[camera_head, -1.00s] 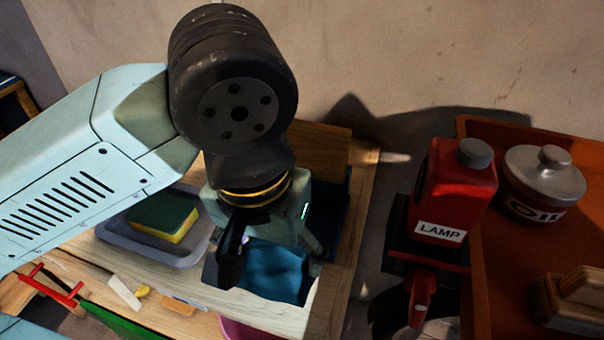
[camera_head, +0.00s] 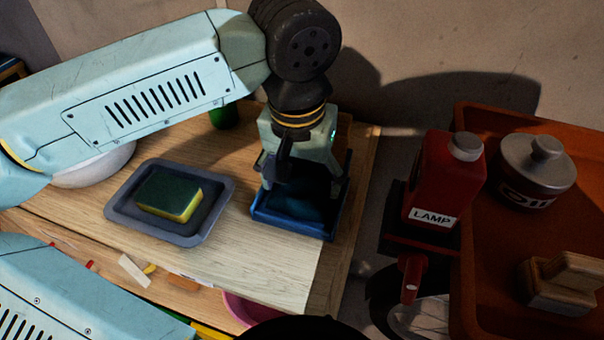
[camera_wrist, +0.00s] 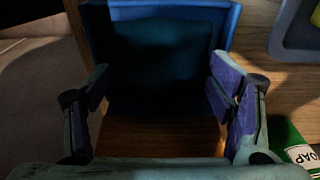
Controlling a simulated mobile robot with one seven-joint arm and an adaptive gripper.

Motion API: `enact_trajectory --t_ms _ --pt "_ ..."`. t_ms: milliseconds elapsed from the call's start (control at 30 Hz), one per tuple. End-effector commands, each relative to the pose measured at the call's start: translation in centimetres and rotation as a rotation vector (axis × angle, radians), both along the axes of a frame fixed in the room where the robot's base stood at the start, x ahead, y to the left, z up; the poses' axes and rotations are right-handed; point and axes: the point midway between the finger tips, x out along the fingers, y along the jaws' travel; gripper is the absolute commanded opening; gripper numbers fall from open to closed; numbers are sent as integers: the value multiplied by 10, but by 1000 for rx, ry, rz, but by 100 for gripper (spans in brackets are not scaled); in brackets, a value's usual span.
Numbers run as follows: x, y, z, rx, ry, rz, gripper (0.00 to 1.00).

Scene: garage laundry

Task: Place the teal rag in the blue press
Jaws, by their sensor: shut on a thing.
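The blue press (camera_head: 295,226) stands near the right end of the wooden counter, and its blue edge also shows in the wrist view (camera_wrist: 228,22). The teal rag (camera_head: 303,206) is dark in shadow, within the press's outline in the head view. In the wrist view the rag (camera_wrist: 160,65) lies between my finger pads. My gripper (camera_head: 305,190) points down over the press and is shut on the rag, with its fingers far apart around the wide cloth. I cannot tell whether the rag touches the press's floor.
A grey tray (camera_head: 118,204) with a green and yellow sponge (camera_head: 168,196) sits left of the press. A green soap bottle (camera_wrist: 292,143) stands nearby. Right, past a gap, an orange tray (camera_head: 500,255) holds an oil jar (camera_head: 537,172); a red lamp can (camera_head: 442,180) stands beside it.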

Motion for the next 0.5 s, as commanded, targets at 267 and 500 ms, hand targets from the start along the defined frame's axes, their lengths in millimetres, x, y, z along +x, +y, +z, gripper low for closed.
enact_trajectory --t_ms 267,500 --pt "0 0 -4 0 0 0 80" --pt "0 0 -4 0 0 0 96"
